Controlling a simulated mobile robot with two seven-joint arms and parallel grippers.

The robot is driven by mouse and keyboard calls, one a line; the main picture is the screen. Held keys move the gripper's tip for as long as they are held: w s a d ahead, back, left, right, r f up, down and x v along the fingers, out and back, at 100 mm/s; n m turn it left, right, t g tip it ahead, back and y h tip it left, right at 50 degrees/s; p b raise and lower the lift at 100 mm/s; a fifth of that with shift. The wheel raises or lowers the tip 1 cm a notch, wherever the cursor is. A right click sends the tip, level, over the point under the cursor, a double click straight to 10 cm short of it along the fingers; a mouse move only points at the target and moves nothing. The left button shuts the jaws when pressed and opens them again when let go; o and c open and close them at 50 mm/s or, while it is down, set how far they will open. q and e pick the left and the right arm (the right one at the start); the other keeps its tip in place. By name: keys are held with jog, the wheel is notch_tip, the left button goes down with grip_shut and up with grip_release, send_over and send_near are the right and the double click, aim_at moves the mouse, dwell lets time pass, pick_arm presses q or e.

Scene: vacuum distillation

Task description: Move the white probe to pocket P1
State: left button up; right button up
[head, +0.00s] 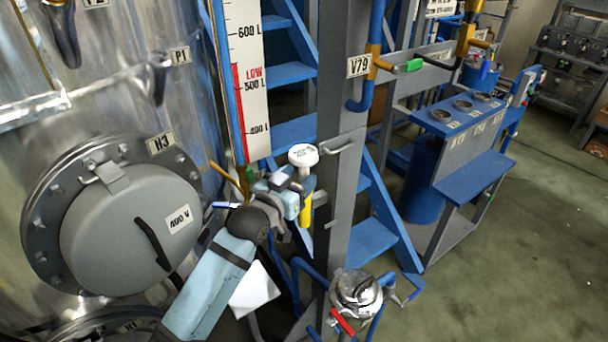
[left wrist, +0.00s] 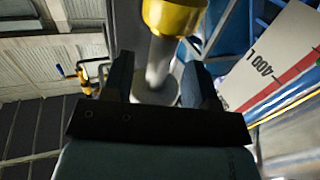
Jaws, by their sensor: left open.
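The white probe has a round white head (head: 303,155) and stands against the grey post, above a yellow part (head: 305,212). My left gripper (head: 291,190) is just below the white head, its jaws open at the stem. In the left wrist view, a grey stem (left wrist: 160,62) with a yellow collar (left wrist: 175,15) shows between the two dark fingers of my left gripper (left wrist: 155,85). Whether the fingers touch the stem is not clear. Pocket P1 (head: 160,75) is a dark metal stub on the shiny vessel, beside its P1 tag (head: 180,55). My right gripper is not in view.
The round H3 hatch (head: 130,230) juts from the vessel at left. A level scale (head: 245,70) stands between the vessel and the grey post (head: 342,120). Blue steps (head: 290,72) and a blue stand (head: 470,110) are behind. Open floor (head: 530,240) lies at right.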

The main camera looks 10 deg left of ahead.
aim_at(295, 161)
pick_arm(q)
jog(key=shift+w+d+r, duration=0.1)
jog(key=shift+w+d, duration=0.1)
jog(key=shift+w, duration=0.4)
jog(key=shift+w+d, duration=0.1)
grip_shut()
jog(key=shift+r, duration=0.15)
jog(key=shift+r+p, duration=2.35)
jog(key=shift+p, duration=0.2)
jog(key=shift+r+p, duration=2.45)
jog(key=shift+r, duration=0.05)
